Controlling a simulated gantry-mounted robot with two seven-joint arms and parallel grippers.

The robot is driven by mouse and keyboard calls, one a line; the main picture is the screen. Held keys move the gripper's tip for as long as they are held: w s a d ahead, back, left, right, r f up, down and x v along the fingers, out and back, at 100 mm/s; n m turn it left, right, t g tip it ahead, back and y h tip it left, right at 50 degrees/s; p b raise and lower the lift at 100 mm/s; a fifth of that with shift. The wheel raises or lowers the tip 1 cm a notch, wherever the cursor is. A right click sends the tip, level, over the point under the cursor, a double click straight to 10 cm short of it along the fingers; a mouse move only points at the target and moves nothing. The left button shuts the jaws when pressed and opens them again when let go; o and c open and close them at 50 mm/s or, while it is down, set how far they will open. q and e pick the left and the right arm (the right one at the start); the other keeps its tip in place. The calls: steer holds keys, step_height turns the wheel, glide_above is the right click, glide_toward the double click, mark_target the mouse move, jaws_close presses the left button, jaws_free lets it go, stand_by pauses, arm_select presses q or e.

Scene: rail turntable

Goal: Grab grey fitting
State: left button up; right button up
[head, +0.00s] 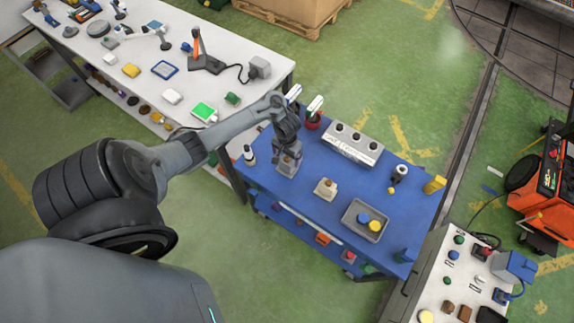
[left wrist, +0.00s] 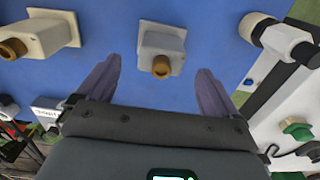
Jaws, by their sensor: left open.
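The grey fitting (head: 287,165), a light grey block with a brown round end, sits on the blue table (head: 262,178), near its left end. In the left wrist view the fitting (left wrist: 163,41) lies just beyond the gap between my fingertips. My left gripper (head: 288,148) points down over it and partly hides it in the head view. My right gripper is not in view.
A grey control box with black knobs (head: 352,145) stands behind, beside red-based items (head: 313,120). A white-and-black piece (head: 249,155) is near the left edge. A grey tray (head: 350,224) holds blue and yellow pieces. A white table (head: 150,92) adjoins at left.

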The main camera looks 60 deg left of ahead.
mark_target(287, 164)
arm_select(q)
steer(key=shift+a+f+b, duration=0.1)
steer(key=shift+f+b, duration=0.85)
steer(key=shift+f, duration=1.65)
steer(key=shift+r, duration=0.1)
steer(key=c, duration=1.3)
